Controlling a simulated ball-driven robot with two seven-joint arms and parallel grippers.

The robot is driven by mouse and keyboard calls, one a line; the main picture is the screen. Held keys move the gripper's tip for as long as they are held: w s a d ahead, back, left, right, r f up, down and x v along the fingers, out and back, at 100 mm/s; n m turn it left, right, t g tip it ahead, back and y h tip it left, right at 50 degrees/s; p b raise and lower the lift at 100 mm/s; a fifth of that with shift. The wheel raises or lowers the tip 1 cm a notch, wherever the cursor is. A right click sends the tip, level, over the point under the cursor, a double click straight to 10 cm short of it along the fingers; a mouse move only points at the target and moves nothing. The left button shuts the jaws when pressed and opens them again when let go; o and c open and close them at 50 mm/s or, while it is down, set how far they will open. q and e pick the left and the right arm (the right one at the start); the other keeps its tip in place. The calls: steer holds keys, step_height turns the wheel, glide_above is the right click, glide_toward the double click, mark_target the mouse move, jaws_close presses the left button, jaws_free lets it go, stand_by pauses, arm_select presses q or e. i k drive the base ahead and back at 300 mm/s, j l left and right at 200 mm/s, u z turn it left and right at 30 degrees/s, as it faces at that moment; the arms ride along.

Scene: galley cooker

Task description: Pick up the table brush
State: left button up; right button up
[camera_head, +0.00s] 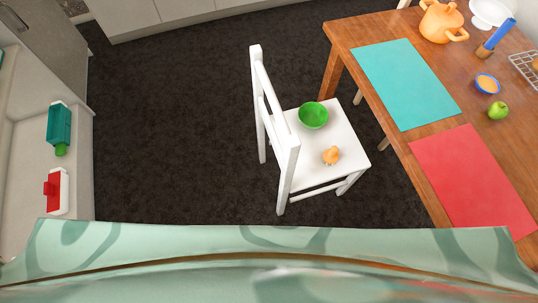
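A blue-handled thing with a brown end, which looks like the table brush (500,34), is on the wooden table (350,40) at the upper right. Its blue handle slants up to the right and its brown end is lower left, close to the orange pot. Neither of my grippers is in view, so I cannot see whether they are open or shut.
Near the brush are an orange pot (441,22), a white dish (490,12), a small bowl (487,84), a green apple (498,110) and a wire rack (527,68). A white chair (286,150) holding a green bowl (313,115) stands left of the table. Dark floor (180,120) is clear further left.

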mark_target(331, 156)
steer(key=z, duration=0.8)
steer(key=j+z, duration=0.3)
steer(key=j, duration=0.15)
steer(key=k+j+z, duration=0.15)
steer(key=j+z, duration=0.15)
steer(key=k+j+z, duration=0.15)
steer(key=j+z, duration=0.15)
steer(key=j, duration=0.25)
steer(key=k+j+z, duration=0.4)
steer(key=j+z, duration=0.2)
steer(key=j, duration=0.1)
